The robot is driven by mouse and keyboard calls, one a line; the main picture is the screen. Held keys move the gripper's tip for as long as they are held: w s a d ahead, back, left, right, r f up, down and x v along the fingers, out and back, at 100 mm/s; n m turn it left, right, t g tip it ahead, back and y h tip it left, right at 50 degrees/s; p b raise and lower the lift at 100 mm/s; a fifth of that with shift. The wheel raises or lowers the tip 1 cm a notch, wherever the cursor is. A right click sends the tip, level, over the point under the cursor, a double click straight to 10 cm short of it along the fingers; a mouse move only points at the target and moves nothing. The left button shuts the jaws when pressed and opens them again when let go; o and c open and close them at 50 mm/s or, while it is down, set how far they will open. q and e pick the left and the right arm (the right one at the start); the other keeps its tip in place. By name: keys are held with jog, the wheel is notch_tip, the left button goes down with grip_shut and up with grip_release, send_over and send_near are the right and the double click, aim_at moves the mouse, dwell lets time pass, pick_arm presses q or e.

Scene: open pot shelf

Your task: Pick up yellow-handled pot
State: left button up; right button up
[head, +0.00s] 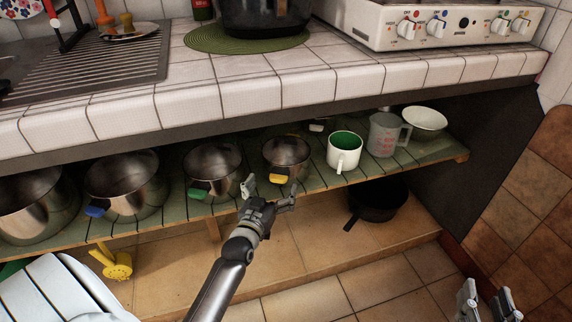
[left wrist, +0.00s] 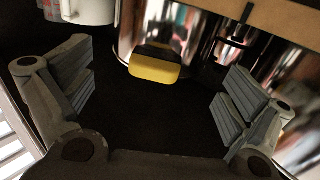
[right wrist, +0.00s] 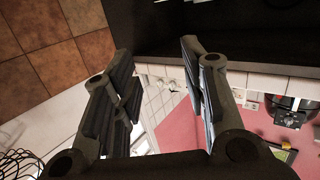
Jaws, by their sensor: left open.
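The yellow-handled pot (head: 287,155) is a small steel pot on the green slatted shelf under the counter. Its yellow handle (head: 278,179) faces the front edge of the shelf. My left gripper (head: 268,188) is open just in front of and below that handle. In the left wrist view the yellow handle (left wrist: 155,66) lies ahead, between the open fingers (left wrist: 150,95) but beyond their tips, not touching them as far as I can see. My right gripper (head: 486,298) is open and empty at the lower right; its spread fingers also show in the right wrist view (right wrist: 160,75).
On the shelf (head: 317,182), a green-handled pot (head: 212,165) and a blue-handled pot (head: 125,180) stand to the left. A white mug (head: 344,150) and a measuring jug (head: 384,135) stand to the right. The tiled counter (head: 270,88) overhangs the shelf. A black pan (head: 378,200) sits below.

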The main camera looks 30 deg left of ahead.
aim_at(280, 171)
pick_arm(q)
jog(key=shift+w+a, duration=0.1)
jog(key=shift+w, duration=0.3)
jog(key=b+x, duration=0.1)
jog(key=x, duration=0.1)
jog(key=b+x, duration=0.1)
jog(key=x, duration=0.1)
jog(key=shift+r, duration=0.25)
jog(key=shift+w, duration=0.2)
pick_arm(e)
notch_tip(280, 171, up, 8)
jog(key=a+t+y, duration=0.1)
jog(key=t, duration=0.4)
jog(key=shift+s+r+y, duration=0.2)
jog(key=shift+r+y, duration=0.05)
jog(key=shift+y, duration=0.05)
pick_arm(q)
jog(key=shift+c, duration=0.4)
jog(key=c, duration=1.9)
jog(key=shift+r, duration=0.15)
